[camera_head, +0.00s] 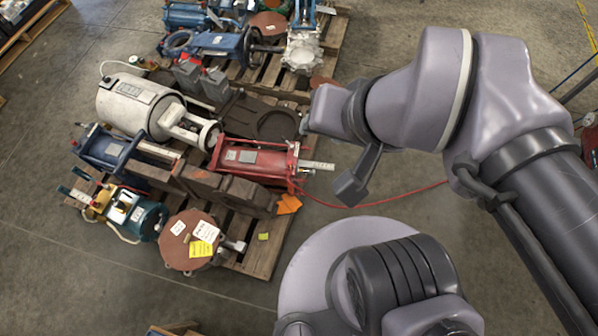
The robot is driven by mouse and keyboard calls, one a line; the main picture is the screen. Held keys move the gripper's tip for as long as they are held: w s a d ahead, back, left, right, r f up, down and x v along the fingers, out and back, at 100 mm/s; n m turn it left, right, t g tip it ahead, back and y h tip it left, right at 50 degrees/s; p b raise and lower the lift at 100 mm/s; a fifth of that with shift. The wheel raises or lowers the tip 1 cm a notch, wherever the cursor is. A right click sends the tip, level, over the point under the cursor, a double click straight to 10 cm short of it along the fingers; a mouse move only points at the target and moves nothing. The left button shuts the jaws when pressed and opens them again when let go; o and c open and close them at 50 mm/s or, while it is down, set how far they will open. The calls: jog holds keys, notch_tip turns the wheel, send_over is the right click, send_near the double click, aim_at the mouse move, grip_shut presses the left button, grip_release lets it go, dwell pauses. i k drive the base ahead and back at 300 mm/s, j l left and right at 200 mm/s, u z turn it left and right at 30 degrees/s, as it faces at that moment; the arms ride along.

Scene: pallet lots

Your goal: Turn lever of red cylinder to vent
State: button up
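The red cylinder (255,160) lies on its side on the nearer pallet, with white labels on its body. A pale metal bar (316,165) sticks out of its right end. I cannot make out which part is its lever, or how it is set. My gripper (325,135) is at the end of my arm, which reaches in from the right. It appears just above and to the right of the cylinder's right end; I see no clear contact. Its fingertips are not clear, so I cannot tell whether it is open or shut.
A white cylindrical motor (138,104) and a blue cylinder (108,150) lie left of it. A rusty round flange (188,240) is in front. Blue valves (222,42) crowd the pallet behind. A red hose (400,197) runs right.

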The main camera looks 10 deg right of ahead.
aim_at(292, 147)
jog(key=i+l+u, duration=0.25)
jog(key=i+l, duration=0.55)
jog(key=l, duration=0.15)
